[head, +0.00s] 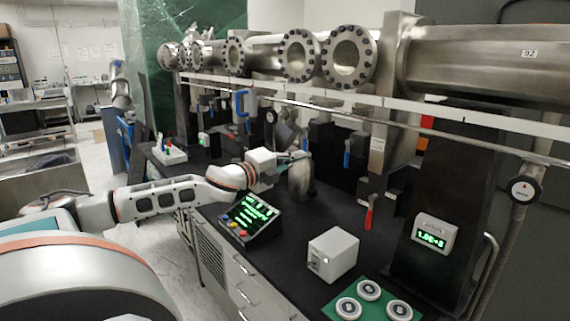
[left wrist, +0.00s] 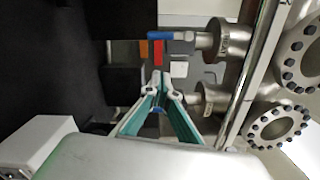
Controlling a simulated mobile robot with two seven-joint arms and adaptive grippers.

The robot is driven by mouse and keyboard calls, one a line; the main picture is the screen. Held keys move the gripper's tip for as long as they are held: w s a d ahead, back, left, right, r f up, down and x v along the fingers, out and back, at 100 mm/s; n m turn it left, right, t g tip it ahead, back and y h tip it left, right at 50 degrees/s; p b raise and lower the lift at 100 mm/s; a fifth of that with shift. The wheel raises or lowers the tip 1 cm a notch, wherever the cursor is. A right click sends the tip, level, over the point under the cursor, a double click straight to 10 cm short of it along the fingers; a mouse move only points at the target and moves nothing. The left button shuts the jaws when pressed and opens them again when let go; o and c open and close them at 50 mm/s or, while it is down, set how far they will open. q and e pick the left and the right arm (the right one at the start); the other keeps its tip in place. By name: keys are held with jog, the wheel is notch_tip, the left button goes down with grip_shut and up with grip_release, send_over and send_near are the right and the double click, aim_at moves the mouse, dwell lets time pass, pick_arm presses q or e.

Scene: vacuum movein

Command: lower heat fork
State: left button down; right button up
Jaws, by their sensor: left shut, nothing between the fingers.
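No part that I can surely call the heat fork stands out. My left gripper (head: 298,156) is over the black bench, beside an upright metal cylinder (head: 301,180). In the left wrist view its teal fingers meet at the tips (left wrist: 160,82), shut and empty. A blue valve handle (left wrist: 172,36) on a steel fitting (left wrist: 228,39) lies beyond the tips, apart from them. A small blue part (left wrist: 156,106) shows between the fingers; I cannot tell what it is. The head view shows a blue handle (head: 241,103) below the beamline. My right gripper is out of view.
Flanged steel pipes (head: 480,58) and a long rail (head: 455,115) run above the bench. A control panel (head: 250,217), white box (head: 333,254), red handle (head: 369,213) and green mat (head: 378,284) with round pieces are nearer.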

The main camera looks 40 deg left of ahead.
pick_arm(q)
jog(key=s+p, duration=0.2)
jog(key=s, duration=0.3)
jog(key=shift+a+p, duration=0.1)
jog(key=shift+p, duration=0.25)
